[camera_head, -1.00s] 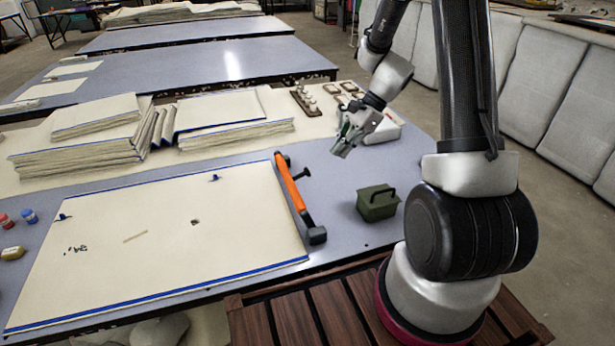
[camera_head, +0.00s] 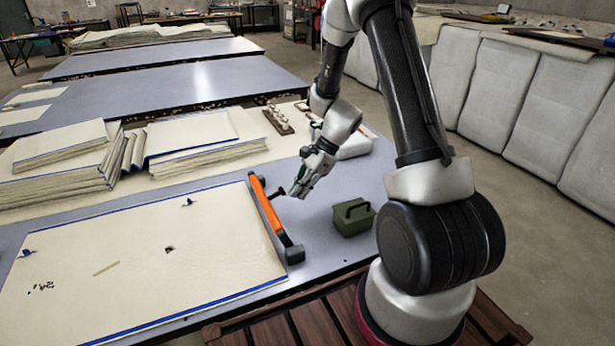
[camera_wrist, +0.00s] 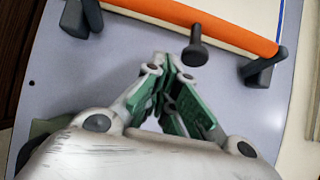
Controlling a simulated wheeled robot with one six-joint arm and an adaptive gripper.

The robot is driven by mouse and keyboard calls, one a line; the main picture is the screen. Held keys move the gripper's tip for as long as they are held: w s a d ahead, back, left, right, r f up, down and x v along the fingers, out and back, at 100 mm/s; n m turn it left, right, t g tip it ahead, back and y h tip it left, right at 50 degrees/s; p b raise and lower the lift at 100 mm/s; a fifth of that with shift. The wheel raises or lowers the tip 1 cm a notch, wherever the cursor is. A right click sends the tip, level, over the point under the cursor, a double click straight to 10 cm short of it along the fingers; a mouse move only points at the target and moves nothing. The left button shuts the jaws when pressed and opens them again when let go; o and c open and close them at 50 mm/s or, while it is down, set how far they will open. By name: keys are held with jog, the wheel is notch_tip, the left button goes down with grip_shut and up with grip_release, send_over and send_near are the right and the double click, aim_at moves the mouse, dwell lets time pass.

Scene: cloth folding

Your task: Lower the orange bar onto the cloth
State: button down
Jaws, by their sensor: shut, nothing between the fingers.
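The orange bar (camera_head: 267,208) stands raised along the right edge of the cloth, with dark end pieces and a dark knob (camera_head: 277,193) on its right side. In the wrist view the orange bar (camera_wrist: 200,25) crosses the top, and its knob (camera_wrist: 195,48) is just ahead of my fingers. The cream cloth (camera_head: 130,255) with blue edges lies flat on the table. My gripper (camera_head: 297,194) is just right of the knob, apart from it. My gripper's green-padded fingers (camera_wrist: 172,62) are shut and empty.
A green box with a handle (camera_head: 353,218) stands on the table to the right of the bar. Folded cloth stacks (camera_head: 200,145) lie behind. A wooden rack (camera_head: 275,118) and a white block (camera_head: 355,147) are at the back right. Bare table (camera_head: 310,235) lies between bar and box.

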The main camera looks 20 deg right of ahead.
jog(key=shift+a+f, duration=0.35)
jog(key=shift+a, duration=0.45)
jog(key=shift+a+f, duration=0.4)
jog(key=shift+a, duration=0.45)
jog(key=shift+a+f, duration=0.35)
jog(key=shift+a, duration=0.45)
jog(key=shift+a+r+h, duration=0.1)
jog(key=shift+a+h, duration=0.1)
jog(key=shift+h, duration=0.2)
